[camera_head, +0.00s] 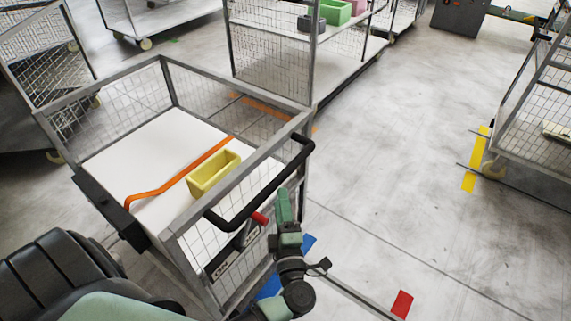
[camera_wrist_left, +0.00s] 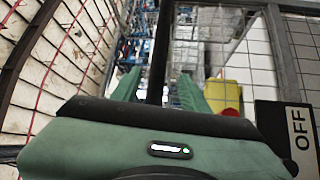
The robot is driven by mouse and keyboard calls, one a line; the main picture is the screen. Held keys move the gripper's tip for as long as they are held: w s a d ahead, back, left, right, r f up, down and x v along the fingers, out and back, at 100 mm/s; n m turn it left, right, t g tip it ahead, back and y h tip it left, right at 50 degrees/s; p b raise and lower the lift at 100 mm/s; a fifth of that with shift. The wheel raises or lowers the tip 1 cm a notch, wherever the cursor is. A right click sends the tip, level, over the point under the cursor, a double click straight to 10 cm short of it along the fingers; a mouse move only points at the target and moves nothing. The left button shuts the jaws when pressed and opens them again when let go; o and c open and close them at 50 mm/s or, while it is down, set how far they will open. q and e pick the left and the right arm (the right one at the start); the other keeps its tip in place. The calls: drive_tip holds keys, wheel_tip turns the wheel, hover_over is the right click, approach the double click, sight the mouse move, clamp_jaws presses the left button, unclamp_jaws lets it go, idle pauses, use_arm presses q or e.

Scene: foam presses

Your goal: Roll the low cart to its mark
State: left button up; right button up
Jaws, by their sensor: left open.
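The low cart (camera_head: 105,218) has grey mesh sides and a white deck. It stands at the left of the head view with a black push handle (camera_head: 262,191) on its near right side. My left gripper (camera_head: 284,198), with green fingers, is open beside the handle. In the left wrist view a black bar (camera_wrist_left: 160,50), which looks like the handle, runs between my open fingers (camera_wrist_left: 158,88); contact cannot be told. A red knob (camera_head: 260,218) and a dark label panel sit below the handle. My right gripper is not in view. Which floor mark belongs to the cart cannot be told.
A yellow bin (camera_head: 213,173) and an orange strap (camera_head: 185,172) lie on the deck. Blue tape (camera_head: 308,243), red tape (camera_head: 402,304) and yellow tape (camera_head: 469,181) mark the floor. Mesh carts stand behind and at right (camera_head: 540,140). The middle floor is clear.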

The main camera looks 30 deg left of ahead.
sight(277, 181)
use_arm(q)
drive_tip(key=shift+w+a+r+p, duration=0.35)
drive_tip(key=shift+w+a, duration=0.2)
drive_tip(key=shift+a, duration=0.1)
drive_tip(key=shift+w+a+r+p, duration=0.2)
drive_tip(key=shift+w+a+r, duration=0.1)
drive_tip(key=shift+w+a, duration=0.25)
drive_tip(key=x, duration=0.3)
drive_tip(key=shift+w+a+f+p, duration=0.1)
drive_tip(key=shift+w+f+p, duration=0.05)
drive_tip(key=shift+f+p, duration=0.15)
drive_tip(key=shift+w+a, duration=0.15)
drive_tip(key=c, duration=0.9)
clamp_jaws()
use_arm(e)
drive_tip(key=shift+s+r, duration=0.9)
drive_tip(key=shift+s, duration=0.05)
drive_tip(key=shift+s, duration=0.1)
